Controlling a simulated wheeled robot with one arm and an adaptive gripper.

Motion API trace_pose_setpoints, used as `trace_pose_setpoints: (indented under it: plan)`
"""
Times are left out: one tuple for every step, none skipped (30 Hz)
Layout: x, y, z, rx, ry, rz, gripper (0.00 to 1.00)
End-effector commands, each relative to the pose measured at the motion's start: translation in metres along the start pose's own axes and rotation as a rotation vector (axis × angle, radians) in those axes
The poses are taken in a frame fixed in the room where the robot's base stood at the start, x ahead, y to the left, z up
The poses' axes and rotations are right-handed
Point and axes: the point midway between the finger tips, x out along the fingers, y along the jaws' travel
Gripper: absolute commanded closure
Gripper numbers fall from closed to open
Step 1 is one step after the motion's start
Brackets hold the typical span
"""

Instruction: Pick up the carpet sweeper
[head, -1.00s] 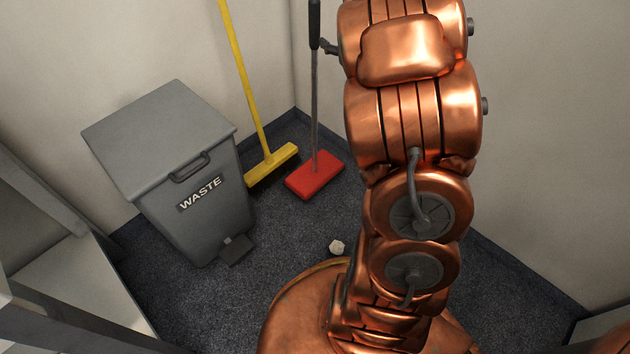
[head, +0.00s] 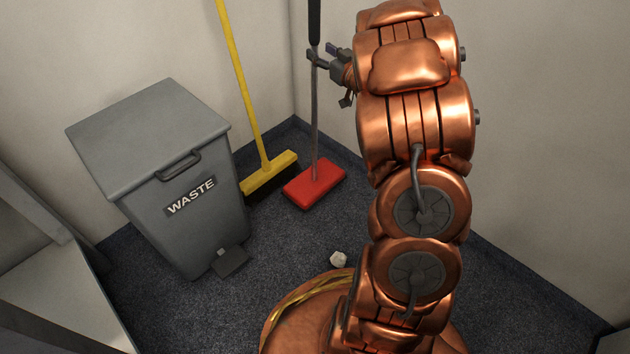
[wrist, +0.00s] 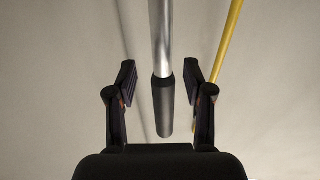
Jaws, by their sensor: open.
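The carpet sweeper has a flat red head (head: 314,184) on the floor in the corner. Its thin grey pole (head: 315,110) rises upright to a black grip (head: 314,22) at the top of the head view. My gripper (head: 322,56) is open beside the pole, just below the grip. In the wrist view, the silver pole (wrist: 161,38) and dark grip (wrist: 163,105) line up between the two open fingers of my gripper (wrist: 160,75). No finger is seen closed on the pole. How deep the pole sits between them is hard to tell.
A yellow broom (head: 270,172) leans left of the sweeper; its pole also shows at right in the wrist view (wrist: 225,45). A grey waste bin (head: 150,140) stands further left. A small pale lump (head: 338,259) lies on the carpet. Walls close in behind.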

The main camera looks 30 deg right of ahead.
Motion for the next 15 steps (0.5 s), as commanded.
trace_pose_setpoints:
  plan:
    - [0.007, -0.003, 0.006, 0.000, 0.003, -0.004, 0.48]
    - [0.011, -0.004, 0.008, 0.000, 0.003, -0.003, 0.48]
    - [0.016, -0.004, 0.009, 0.000, 0.003, -0.002, 0.48]
    - [0.020, -0.004, 0.007, -0.002, 0.002, -0.002, 0.48]
    - [0.024, -0.004, 0.007, -0.003, 0.003, -0.002, 0.48]
    - [0.028, -0.004, 0.006, -0.004, 0.003, -0.003, 0.48]
    - [0.030, -0.004, 0.006, -0.003, 0.003, -0.003, 0.48]
    - [0.032, -0.004, 0.005, -0.003, 0.003, -0.003, 0.48]
    - [0.034, -0.004, 0.005, -0.002, 0.002, -0.002, 0.48]
    - [0.034, -0.003, 0.004, -0.002, 0.002, -0.002, 0.48]
    - [0.034, -0.003, 0.004, -0.001, 0.001, -0.001, 0.48]
    - [0.034, -0.003, 0.004, -0.001, 0.001, -0.001, 0.48]
    - [0.034, -0.003, 0.004, -0.001, 0.001, -0.001, 0.48]
    - [0.034, -0.003, 0.004, -0.001, 0.001, -0.001, 0.48]
    - [0.034, -0.003, 0.004, -0.001, 0.001, -0.001, 0.48]
